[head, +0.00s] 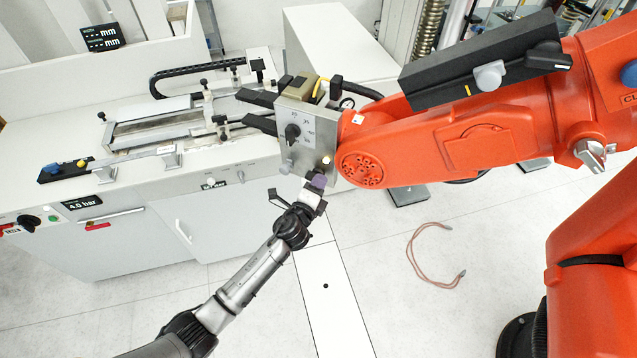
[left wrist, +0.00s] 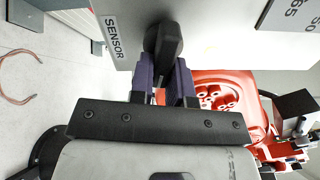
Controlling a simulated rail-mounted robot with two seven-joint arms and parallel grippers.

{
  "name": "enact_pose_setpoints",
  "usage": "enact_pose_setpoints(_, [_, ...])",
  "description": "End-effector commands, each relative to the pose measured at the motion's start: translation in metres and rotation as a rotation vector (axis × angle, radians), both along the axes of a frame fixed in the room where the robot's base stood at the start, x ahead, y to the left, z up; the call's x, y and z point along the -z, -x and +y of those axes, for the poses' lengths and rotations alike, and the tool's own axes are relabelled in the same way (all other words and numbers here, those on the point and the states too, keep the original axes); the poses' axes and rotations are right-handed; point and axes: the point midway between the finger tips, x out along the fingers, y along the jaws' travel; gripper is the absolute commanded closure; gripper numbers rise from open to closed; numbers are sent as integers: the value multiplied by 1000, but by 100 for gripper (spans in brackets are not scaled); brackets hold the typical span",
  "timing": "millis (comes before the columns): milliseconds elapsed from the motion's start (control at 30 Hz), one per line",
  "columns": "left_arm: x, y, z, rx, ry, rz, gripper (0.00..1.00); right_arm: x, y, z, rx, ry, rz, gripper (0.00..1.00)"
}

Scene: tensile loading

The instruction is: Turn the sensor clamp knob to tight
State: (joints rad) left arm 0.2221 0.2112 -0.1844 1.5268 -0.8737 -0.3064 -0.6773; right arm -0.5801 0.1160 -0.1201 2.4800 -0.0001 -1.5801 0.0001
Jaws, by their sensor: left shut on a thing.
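The sensor clamp knob (left wrist: 168,45) is black and sits on a pale panel beside a SENSOR label (left wrist: 114,38) in the left wrist view. My left gripper (left wrist: 164,88) has its purple fingers on either side of the knob and is shut on it. In the head view my left gripper (head: 318,184) is at the lower edge of the grey metal plate (head: 310,117) on the orange arm's end. I cannot make out the knob's tight mark or its setting. My right gripper is not in view.
A large orange robot arm (head: 480,135) fills the right side. Another black knob (head: 292,131) with a printed scale is on the plate. A white bench (head: 130,195) with a metal fixture stands at left. A brown cable (head: 418,258) lies on the open floor.

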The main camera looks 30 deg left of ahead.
Motion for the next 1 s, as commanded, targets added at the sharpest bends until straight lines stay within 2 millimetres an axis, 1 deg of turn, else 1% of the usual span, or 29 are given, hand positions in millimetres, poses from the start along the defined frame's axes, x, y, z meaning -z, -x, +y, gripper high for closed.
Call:
enact_pose_setpoints(200, [2, 0, 1, 1, -134, 14, 100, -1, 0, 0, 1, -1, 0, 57])
enact_pose_setpoints(400, [3, 0, 1, 1, -211, 22, 100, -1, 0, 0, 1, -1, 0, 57])
enact_pose_setpoints(600, [4, 0, 1, 1, -248, 26, 100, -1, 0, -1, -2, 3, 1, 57])
enact_pose_setpoints(1000, [4, 0, 1, 1, -255, 27, 100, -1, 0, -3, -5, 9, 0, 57])
